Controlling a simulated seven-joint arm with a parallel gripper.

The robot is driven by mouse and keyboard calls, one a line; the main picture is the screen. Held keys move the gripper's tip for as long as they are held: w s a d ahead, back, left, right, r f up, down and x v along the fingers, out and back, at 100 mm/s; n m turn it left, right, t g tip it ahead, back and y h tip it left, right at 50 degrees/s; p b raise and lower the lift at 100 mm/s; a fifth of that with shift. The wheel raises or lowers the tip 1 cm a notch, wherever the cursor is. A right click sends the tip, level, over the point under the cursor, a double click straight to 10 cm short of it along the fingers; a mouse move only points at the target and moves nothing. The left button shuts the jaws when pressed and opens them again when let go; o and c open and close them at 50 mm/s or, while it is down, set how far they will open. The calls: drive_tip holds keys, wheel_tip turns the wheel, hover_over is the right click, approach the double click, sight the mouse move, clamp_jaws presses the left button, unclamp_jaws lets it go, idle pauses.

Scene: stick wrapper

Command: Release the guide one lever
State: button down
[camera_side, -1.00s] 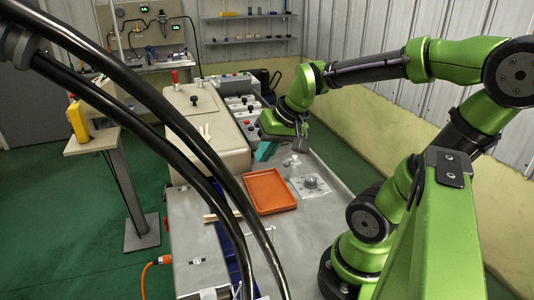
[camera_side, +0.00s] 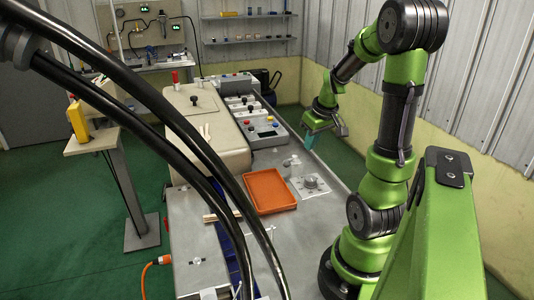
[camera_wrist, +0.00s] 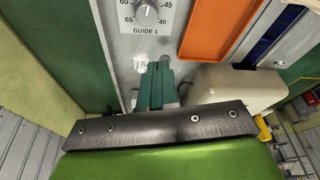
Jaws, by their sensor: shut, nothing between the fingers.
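The guide one dial (camera_wrist: 146,12) is a grey knob on a white scale plate marked GUIDE 1; in the side view the dial (camera_side: 311,182) sits on the grey table right of the orange tray. A small pale metal piece (camera_side: 294,161) stands just behind the plate; I cannot tell for sure that it is the lever. It shows partly in the wrist view (camera_wrist: 140,63), beside my fingertips. My gripper (camera_side: 309,141) has teal fingers, shut and empty, above the table's right edge behind the dial. In the wrist view my gripper (camera_wrist: 160,66) points toward the plate.
An orange tray (camera_side: 270,190) lies left of the dial. A beige machine housing (camera_side: 205,130) and a control panel with buttons (camera_side: 265,134) stand behind and left of my gripper. The wall runs along the right side.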

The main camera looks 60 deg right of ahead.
drive_tip(key=shift+f, duration=0.1)
approach(293, 178)
drive_tip(key=f, duration=0.2)
drive_tip(key=shift+s+d+f, duration=0.1)
drive_tip(key=shift+d+f, duration=0.1)
drive_tip(key=shift+f, duration=0.15)
drive_tip(key=w, duration=0.1)
drive_tip(key=w+d, duration=0.1)
drive_tip(key=w, duration=0.1)
drive_tip(key=shift+d+f, duration=0.1)
drive_tip(key=shift+d, duration=0.2)
drive_tip(key=shift+w+d, duration=0.1)
drive_tip(key=shift+w, duration=0.05)
